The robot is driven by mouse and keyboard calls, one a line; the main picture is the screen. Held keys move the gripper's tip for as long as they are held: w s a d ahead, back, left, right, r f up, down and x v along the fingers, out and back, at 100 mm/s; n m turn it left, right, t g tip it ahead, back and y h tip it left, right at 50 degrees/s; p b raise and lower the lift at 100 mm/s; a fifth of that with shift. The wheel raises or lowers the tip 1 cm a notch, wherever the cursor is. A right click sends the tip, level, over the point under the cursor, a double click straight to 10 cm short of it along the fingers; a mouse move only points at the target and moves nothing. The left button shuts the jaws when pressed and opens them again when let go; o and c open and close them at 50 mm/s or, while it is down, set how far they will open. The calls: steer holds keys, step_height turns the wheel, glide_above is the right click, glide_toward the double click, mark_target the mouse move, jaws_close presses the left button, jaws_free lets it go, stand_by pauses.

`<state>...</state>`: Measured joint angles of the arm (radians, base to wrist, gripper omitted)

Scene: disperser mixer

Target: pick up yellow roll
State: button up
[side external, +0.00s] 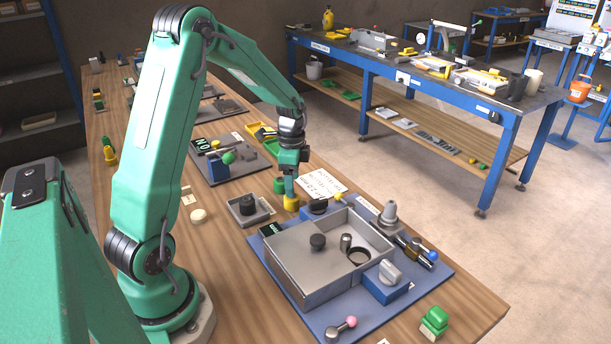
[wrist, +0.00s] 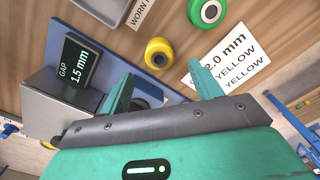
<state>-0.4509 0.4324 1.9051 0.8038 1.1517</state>
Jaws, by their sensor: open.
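The yellow roll (side external: 291,203) stands on the wooden bench just below my gripper (side external: 290,187) in the side view. In the wrist view the yellow roll (wrist: 158,53) has a dark centre hole and lies ahead of my gripper (wrist: 164,80), between the lines of the two green fingers. The fingers are apart and nothing is held between them. Whether the fingertips reach down around the roll is hard to tell.
A white card reading 2.0 mm YELLOW (wrist: 228,58) lies right of the roll. A gap display reading 1.5 mm (wrist: 76,62) stands at the left on a blue plate. The grey open box (side external: 318,292) and a small grey tray (side external: 247,209) are nearby.

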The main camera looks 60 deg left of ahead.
mark_target(292, 201)
steer(key=shift+s+f, duration=0.15)
steer(key=shift+f, duration=2.45)
steer(key=c, duration=1.1)
